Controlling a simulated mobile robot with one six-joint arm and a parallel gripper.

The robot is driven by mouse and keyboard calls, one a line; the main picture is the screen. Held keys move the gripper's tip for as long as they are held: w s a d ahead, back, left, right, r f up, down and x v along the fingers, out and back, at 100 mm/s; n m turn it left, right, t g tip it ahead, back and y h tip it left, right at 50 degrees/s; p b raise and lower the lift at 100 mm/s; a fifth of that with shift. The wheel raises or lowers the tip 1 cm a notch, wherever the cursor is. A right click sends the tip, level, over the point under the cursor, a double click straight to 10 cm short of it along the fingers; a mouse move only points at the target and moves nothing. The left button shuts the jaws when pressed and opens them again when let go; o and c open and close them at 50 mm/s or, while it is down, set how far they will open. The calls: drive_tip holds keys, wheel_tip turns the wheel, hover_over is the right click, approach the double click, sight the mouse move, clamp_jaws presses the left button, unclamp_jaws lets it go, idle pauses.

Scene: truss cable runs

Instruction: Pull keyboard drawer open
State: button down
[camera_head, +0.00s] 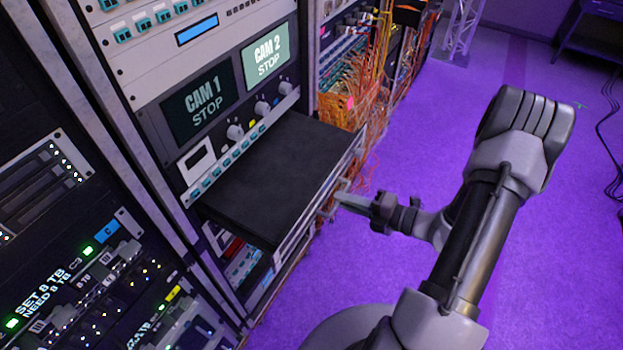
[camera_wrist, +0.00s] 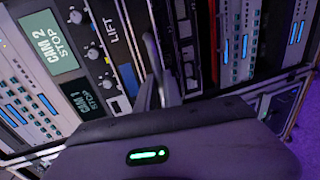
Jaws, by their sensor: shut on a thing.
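The keyboard drawer (camera_head: 275,170) is a flat black slab standing out from the rack below the CAM 1 and CAM 2 screens. Its top is bare, and its pale front edge carries a handle (camera_head: 326,208). My gripper (camera_head: 342,196) reaches in from the right and is shut on the handle. In the wrist view, my gripper's dark fingers (camera_wrist: 158,75) stand close together in front of the rack. The exact contact with the handle is hard to see there.
The rack has CAM 1 (camera_head: 197,103) and CAM 2 (camera_head: 265,55) screens with knobs. Orange cables (camera_head: 375,85) hang in the bay behind the drawer. Lit server units (camera_head: 110,300) stand at lower left. The purple floor (camera_head: 440,130) to the right is mostly clear.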

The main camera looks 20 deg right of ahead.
drive_tip(key=f+p+v, duration=0.2)
drive_tip(key=f+v, duration=0.1)
drive_tip(key=v, duration=1.1)
drive_tip(key=shift+s+d, duration=0.45)
drive_tip(key=shift+s, duration=0.05)
drive_tip(key=shift+r, duration=0.15)
drive_tip(key=c, duration=1.5)
unclamp_jaws()
drive_tip(key=p+v, duration=0.1)
drive_tip(key=v, duration=1.6)
drive_tip(key=shift+s+d+p, duration=0.15)
drive_tip(key=shift+d+p, duration=0.05)
drive_tip(key=shift+p, duration=0.15)
